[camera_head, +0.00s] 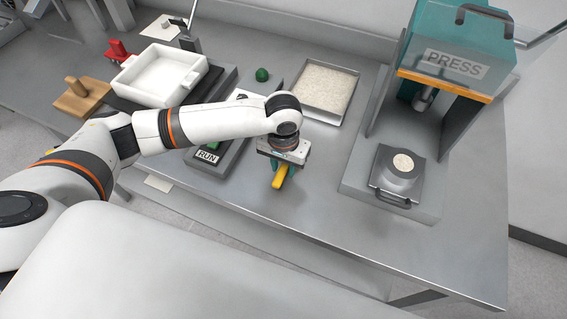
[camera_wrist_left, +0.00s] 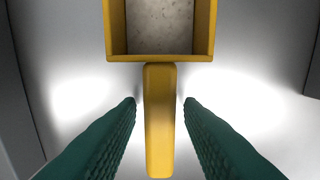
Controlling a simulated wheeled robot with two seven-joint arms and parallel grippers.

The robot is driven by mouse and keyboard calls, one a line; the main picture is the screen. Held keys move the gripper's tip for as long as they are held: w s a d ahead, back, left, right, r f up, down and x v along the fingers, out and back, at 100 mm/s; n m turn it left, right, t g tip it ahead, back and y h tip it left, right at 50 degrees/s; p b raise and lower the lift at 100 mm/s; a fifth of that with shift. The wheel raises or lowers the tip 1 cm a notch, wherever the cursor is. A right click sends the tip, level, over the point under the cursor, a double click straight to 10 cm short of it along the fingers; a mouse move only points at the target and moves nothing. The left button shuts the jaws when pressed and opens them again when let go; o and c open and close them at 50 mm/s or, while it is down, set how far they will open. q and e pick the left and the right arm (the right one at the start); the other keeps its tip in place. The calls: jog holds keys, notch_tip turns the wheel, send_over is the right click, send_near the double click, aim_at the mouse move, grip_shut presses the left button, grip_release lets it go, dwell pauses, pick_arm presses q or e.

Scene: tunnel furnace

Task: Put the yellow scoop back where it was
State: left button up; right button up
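The yellow scoop (camera_wrist_left: 160,115) shows in the left wrist view, with its square head at the top and its handle pointing down the picture. Its head has a speckled grey-white inside; I cannot tell whether that is powder. My left gripper (camera_wrist_left: 160,101) is open, with green fingers on both sides of the handle and a gap at each side. In the head view, my left gripper (camera_head: 281,168) is low over the steel table, and a yellow part of the scoop (camera_head: 281,177) shows below it. The rest of the scoop is hidden there. My right gripper is not in view.
A RUN panel (camera_head: 208,157) and a white box (camera_head: 118,86) are left. The press (camera_head: 446,58) stands right, with a metal mould (camera_head: 398,183). The table front is clear.

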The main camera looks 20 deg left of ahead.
aim_at(283, 168)
pick_arm(q)
jog(key=shift+o, duration=0.4)
jog(key=shift+r, duration=0.3)
notch_tip(283, 168, up, 12)
jog(key=shift+f+b, duration=0.15)
jog(key=shift+b, duration=0.25)
dwell(0.8)
